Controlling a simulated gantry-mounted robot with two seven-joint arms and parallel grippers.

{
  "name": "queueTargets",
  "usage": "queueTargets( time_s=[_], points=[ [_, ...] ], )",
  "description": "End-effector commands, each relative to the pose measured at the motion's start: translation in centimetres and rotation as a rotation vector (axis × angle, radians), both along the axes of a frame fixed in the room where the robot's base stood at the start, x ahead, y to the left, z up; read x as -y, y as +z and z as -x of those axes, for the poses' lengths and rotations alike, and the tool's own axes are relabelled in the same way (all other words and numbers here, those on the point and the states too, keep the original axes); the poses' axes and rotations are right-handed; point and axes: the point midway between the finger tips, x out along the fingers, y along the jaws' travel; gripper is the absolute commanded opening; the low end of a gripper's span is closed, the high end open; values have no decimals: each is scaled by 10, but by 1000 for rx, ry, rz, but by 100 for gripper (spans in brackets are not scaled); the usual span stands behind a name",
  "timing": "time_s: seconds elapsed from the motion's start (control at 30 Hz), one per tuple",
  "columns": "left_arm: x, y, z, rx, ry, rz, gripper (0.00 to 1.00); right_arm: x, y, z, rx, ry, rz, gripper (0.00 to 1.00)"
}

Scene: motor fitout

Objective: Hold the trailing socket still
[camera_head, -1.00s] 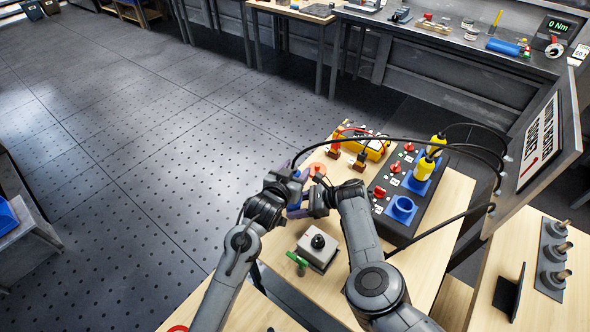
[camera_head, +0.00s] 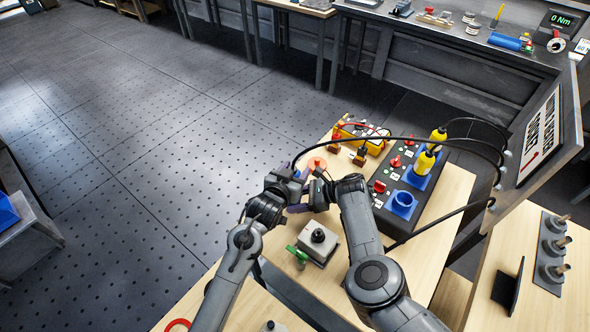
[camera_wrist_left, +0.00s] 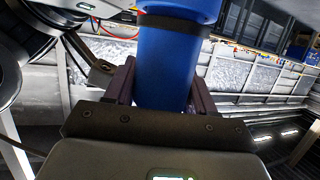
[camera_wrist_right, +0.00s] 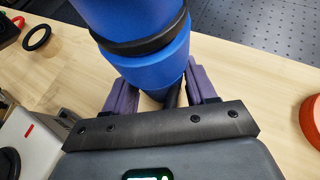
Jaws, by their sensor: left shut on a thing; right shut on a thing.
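In the left wrist view, a blue cylinder (camera_wrist_left: 165,70) stands between the purple fingers of my left gripper (camera_wrist_left: 160,90), which is shut on it. In the right wrist view, a blue connector body (camera_wrist_right: 155,72) sits between the fingers of my right gripper (camera_wrist_right: 163,90). A black ring (camera_wrist_right: 140,40) separates it from another blue part, in line with it and apparently joined. A black cable (camera_wrist_right: 172,97) leaves its near end. In the head view, both grippers meet above the table and largely hide the blue parts. I cannot tell which part is the trailing socket.
A black panel (camera_head: 407,222) with a blue socket (camera_head: 403,202), red knobs and yellow plugs lies to the right. Cables arch from a standing board (camera_head: 540,135) over the work area.

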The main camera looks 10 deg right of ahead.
Motion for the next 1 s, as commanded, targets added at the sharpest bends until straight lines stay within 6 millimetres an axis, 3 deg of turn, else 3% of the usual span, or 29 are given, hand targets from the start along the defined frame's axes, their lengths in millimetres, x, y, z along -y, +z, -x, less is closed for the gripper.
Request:
queueTargets(
  time_s=[0.2,0.23,0.4,0.77,1.0],
  points=[
    [0,-4,0,1,0,1,19,0,0,0,1,1,-1,20],
    [0,-4,0,1,0,1,57,0,0,0,1,1,-1,20],
    [0,-4,0,1,0,1,84,0,0,0,1,1,-1,20],
    [1,-5,2,-1,-3,-1,84,-1,0,0,1,0,0,19],
    [-6,0,15,0,-5,0,84,-1,1,0,0,0,0,19]
  ],
)
